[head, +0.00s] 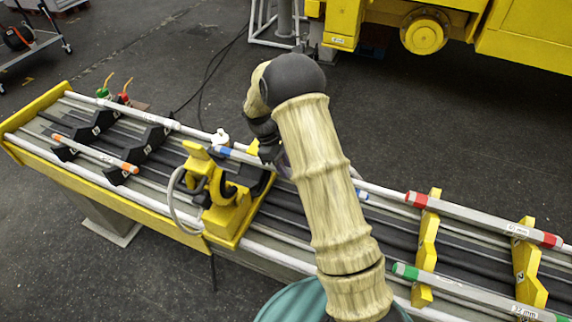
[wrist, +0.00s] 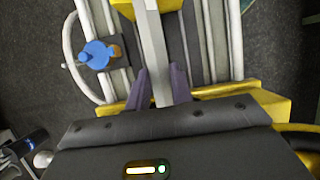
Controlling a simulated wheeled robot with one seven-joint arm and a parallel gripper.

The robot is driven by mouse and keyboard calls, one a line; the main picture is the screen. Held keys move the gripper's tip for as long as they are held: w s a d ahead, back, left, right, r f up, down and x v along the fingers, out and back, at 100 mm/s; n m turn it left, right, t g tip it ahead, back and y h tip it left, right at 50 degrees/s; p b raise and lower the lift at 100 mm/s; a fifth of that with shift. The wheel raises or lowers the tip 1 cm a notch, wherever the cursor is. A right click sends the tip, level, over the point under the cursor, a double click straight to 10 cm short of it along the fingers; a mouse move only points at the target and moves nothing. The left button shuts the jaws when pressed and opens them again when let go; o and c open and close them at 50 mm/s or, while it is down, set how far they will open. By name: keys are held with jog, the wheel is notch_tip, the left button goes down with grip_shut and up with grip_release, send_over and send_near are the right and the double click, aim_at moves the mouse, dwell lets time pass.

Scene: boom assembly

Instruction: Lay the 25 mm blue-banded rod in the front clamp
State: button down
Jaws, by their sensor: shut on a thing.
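In the head view my arm hides the fingers and the rod's middle. The yellow clamp (head: 228,215) stands on the bench left of my gripper. The rod's left end is at the clamp's upper part; I cannot tell whether it touches or is seated.
The long railed bench (head: 60,170) carries black holders (head: 145,150) with an orange-banded rod (head: 95,152) at left. At right, yellow holders (head: 428,245) bear a red-banded rod (head: 480,219) and a green-banded rod (head: 460,287). A blue knob (wrist: 96,54) sits beside the rod.

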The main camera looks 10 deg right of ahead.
jog(key=shift+f+b, duration=1.7)
jog(key=shift+f, duration=0.75)
jog(key=shift+f, duration=0.25)
jog(key=shift+f, duration=0.3)
jog(key=shift+f+b, duration=0.6)
jog(key=shift+f, duration=0.5)
jog(key=c, duration=1.1)
grip_release()
jog(key=shift+c, duration=0.2)
